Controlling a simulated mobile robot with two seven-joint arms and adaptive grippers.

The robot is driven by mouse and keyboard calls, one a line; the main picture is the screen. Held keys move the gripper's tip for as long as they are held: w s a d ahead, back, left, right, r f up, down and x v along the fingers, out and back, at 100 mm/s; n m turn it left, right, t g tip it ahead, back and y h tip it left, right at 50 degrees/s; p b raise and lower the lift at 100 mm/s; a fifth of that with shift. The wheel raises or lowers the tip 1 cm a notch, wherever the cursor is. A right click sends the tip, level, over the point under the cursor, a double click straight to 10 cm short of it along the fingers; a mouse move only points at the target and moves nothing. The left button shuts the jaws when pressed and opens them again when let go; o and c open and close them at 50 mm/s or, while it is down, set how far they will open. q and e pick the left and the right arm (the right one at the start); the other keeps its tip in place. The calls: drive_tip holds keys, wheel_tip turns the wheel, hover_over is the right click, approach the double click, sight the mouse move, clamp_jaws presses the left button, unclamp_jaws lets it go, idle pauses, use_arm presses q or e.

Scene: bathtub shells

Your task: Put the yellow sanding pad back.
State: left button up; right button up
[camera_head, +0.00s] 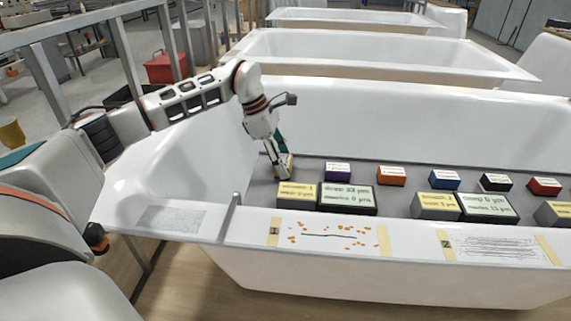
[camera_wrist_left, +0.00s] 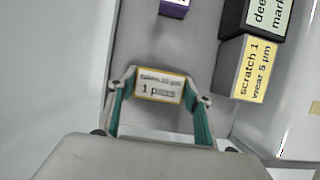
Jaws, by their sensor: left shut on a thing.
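The yellow sanding pad (camera_head: 289,161) is between the fingers of my left gripper (camera_head: 278,172), at the left end of a grey board (camera_head: 262,190) in the nearest bathtub. In the left wrist view the pad (camera_wrist_left: 160,88) has yellow edges and a white label on top reading "1 pass". The fingers of my left gripper (camera_wrist_left: 160,105) are shut on it from both sides. I cannot tell whether the pad touches the board. My right gripper is not in view.
Purple (camera_head: 338,171), orange (camera_head: 391,176), blue (camera_head: 445,179), black (camera_head: 496,182) and red (camera_head: 544,186) pads stand in a row to the right. Labelled blocks (camera_head: 346,199) line the near side. The tub's left wall (camera_head: 180,175) is close to my left arm.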

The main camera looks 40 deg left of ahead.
sight(284, 160)
use_arm(q)
drive_tip(key=shift+f, duration=0.45)
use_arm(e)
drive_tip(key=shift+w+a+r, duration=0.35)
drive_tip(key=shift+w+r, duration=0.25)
use_arm(q)
drive_tip(key=o, duration=1.1)
drive_tip(key=shift+c, duration=0.2)
drive_tip(key=shift+r, duration=0.2)
drive_tip(key=p+v, duration=0.1)
drive_tip(key=v, duration=0.3)
drive_tip(key=shift+w+r, duration=0.1)
drive_tip(key=shift+r, duration=0.2)
drive_tip(key=p+v, duration=0.2)
drive_tip(key=v, duration=0.5)
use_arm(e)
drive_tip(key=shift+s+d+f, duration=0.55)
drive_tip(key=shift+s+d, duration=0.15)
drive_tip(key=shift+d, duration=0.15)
